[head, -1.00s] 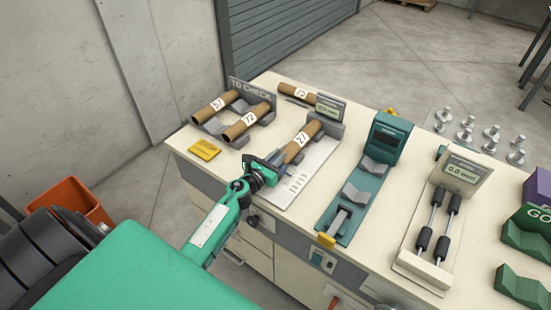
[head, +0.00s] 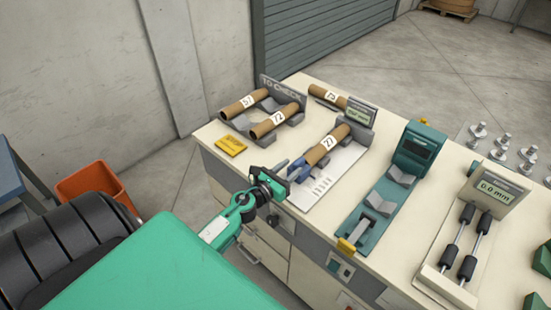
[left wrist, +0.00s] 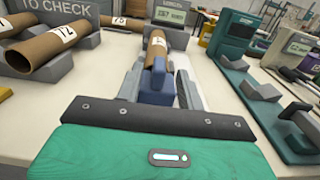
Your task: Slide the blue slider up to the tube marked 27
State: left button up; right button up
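The brown tube marked 27 (head: 327,146) lies on a grey measuring stand (head: 357,137) with a white scaled plate (head: 322,186). The blue slider (head: 298,169) sits at the tube's near end; I cannot tell whether they touch. My left gripper (head: 279,181) is at the near end of the plate, just short of the slider. In the left wrist view its two grey fingers (left wrist: 159,88) are apart, with the blue slider (left wrist: 157,86) showing in line between them and the tube (left wrist: 157,48) beyond. My right gripper is not in view.
Tubes marked 57 (head: 244,103) and 72 (head: 274,121) lie on the TO CHECK rack, with a tube marked 73 (head: 328,95) behind. A yellow note (head: 231,146) lies on the table. A green device (head: 393,194) and a 0.0 mm gauge (head: 470,238) stand right.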

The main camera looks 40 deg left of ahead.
pick_arm(q)
jog(key=s, duration=0.2)
jog(key=s+b, duration=0.1)
jog(key=s, duration=0.2)
jog(key=shift+s+a+f, duration=0.1)
jog(key=shift+s+a, duration=0.05)
jog(key=shift+a, duration=0.05)
jog(key=shift+s+b, duration=0.3)
jog(key=shift+s, duration=0.35)
dwell(0.4)
